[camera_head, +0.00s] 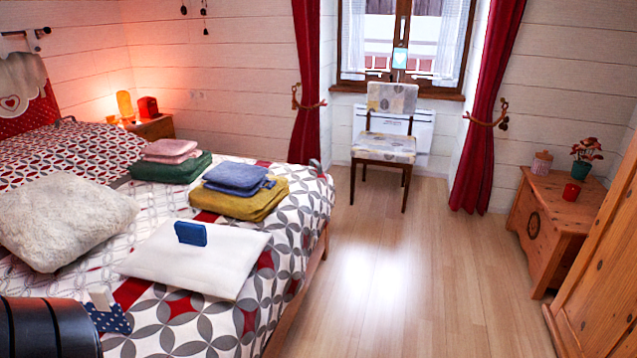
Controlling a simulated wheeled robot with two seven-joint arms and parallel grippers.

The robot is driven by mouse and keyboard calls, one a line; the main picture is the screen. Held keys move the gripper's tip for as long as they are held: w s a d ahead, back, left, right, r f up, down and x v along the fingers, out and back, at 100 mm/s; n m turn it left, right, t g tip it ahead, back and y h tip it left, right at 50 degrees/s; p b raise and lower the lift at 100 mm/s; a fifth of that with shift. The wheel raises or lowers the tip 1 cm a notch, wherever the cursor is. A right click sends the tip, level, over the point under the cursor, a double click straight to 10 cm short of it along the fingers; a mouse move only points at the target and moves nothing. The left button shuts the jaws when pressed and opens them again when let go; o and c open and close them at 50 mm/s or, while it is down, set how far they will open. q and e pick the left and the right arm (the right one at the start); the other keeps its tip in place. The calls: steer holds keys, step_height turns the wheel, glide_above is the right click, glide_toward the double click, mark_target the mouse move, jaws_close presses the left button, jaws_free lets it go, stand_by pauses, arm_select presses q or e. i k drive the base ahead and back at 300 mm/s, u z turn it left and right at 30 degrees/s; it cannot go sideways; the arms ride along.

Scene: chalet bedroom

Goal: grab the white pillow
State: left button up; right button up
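A fluffy off-white pillow (62,218) lies on the left part of the bed, on the patterned cover. A flat, smooth white piece (165,262), a pillow or folded cloth, lies nearer the bed's right edge. A small blue box-like thing (191,233) stands on top of it. I cannot tell which of the two the task means by the white pillow. A dark rounded part of my arm shows at the lower left corner, below the fluffy pillow. Neither of my grippers shows in this view.
The bed (285,225) also bears green and pink towels (172,168) and yellow and blue towels (240,195). A small blue dotted thing (108,318) lies near my arm. A chair (384,147) stands by the window. The wooden floor (400,270) right of the bed is clear.

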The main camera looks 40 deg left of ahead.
mark_target(214, 260)
steer(key=i, duration=1.9)
steer(key=u, duration=3.9)
steer(key=i, duration=1)
